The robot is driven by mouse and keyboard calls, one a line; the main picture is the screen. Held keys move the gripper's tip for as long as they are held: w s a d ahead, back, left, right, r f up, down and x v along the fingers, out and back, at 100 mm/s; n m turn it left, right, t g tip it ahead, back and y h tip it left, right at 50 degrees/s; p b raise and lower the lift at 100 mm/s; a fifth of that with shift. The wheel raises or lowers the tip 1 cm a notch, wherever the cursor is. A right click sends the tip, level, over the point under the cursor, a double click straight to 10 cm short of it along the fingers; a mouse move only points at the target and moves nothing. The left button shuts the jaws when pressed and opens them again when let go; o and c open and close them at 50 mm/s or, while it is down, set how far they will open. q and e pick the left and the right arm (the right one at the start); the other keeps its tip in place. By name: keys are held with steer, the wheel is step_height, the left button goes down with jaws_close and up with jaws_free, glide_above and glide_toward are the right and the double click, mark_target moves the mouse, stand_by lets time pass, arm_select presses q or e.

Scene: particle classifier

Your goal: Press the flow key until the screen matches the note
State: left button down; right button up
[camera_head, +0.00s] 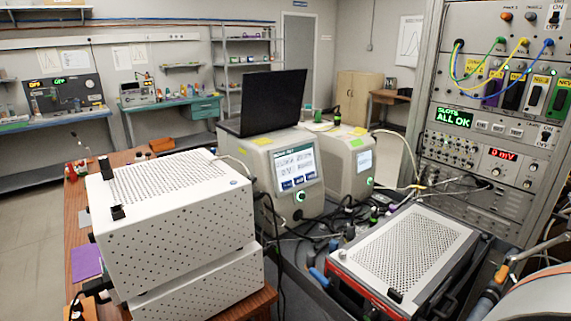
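A beige instrument (257,165) stands in the middle of the bench. Its front screen (296,162) is lit, with dark text lines too small to read surely. Blue keys (298,182) line the screen's lower edge; I cannot tell which is the flow key. A round green-lit button (300,196) sits below. A yellow note (262,141) lies on its top, its writing not readable. Neither gripper shows.
Two stacked white perforated boxes (180,225) fill the left foreground. A dark laptop (266,102) stands on the middle instrument. A perforated metal case (408,250) lies front right, before a tall rack (490,150) with coloured cables. Loose cables cross the bench between them.

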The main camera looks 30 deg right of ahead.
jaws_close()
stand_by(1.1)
